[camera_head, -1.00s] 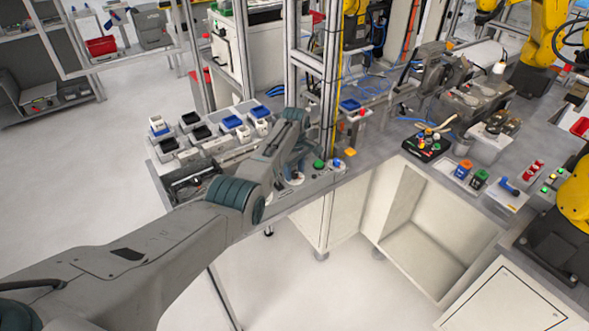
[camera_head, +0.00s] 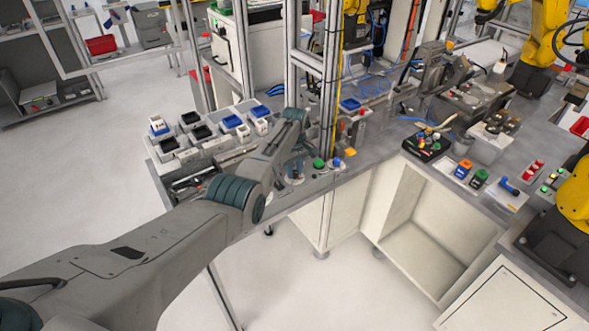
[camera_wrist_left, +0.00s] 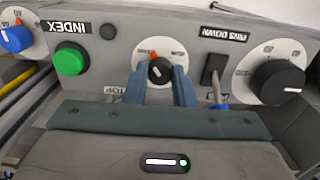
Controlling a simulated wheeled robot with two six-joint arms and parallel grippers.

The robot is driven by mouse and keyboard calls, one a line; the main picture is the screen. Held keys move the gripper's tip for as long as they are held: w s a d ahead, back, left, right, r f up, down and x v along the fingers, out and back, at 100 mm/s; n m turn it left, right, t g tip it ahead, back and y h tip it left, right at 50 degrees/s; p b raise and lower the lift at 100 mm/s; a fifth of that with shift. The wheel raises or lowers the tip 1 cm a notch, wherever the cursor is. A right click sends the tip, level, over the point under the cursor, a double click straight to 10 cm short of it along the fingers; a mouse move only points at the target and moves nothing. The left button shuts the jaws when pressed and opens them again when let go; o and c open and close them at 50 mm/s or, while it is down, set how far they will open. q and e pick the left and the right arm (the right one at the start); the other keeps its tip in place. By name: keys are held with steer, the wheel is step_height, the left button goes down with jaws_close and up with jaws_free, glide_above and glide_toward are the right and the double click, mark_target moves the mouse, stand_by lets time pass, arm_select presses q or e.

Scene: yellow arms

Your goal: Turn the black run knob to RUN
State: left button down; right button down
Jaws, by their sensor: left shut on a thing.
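The small black knob (camera_wrist_left: 159,72) sits on a round white dial on the grey control panel (camera_wrist_left: 112,73), between the two fingers of my left gripper (camera_wrist_left: 160,84) in the left wrist view. The fingers are shut on its sides. Its short white pointer mark shows near the knob's middle, and an orange mark lies above it on the dial. The dial's lettering is too small and upside down to read surely. In the head view my left gripper (camera_head: 296,164) is low at the panel, and its own arm hides most of the knob. My right gripper is not in view.
In the left wrist view, a green button (camera_wrist_left: 70,61) and a blue knob (camera_wrist_left: 15,39) sit left of the dial. Trays of parts (camera_head: 212,132) stand behind my arm.

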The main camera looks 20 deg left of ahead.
arm_select(q)
steer(key=m, duration=0.4)
steer(key=shift+m+p, duration=0.3)
steer(key=m, duration=0.3)
steer(key=shift+m, duration=0.4)
steer(key=m, duration=0.4)
steer(key=shift+m+p, duration=0.35)
steer(key=shift+m, duration=1.35)
steer(key=c, duration=1.2)
jaws_free()
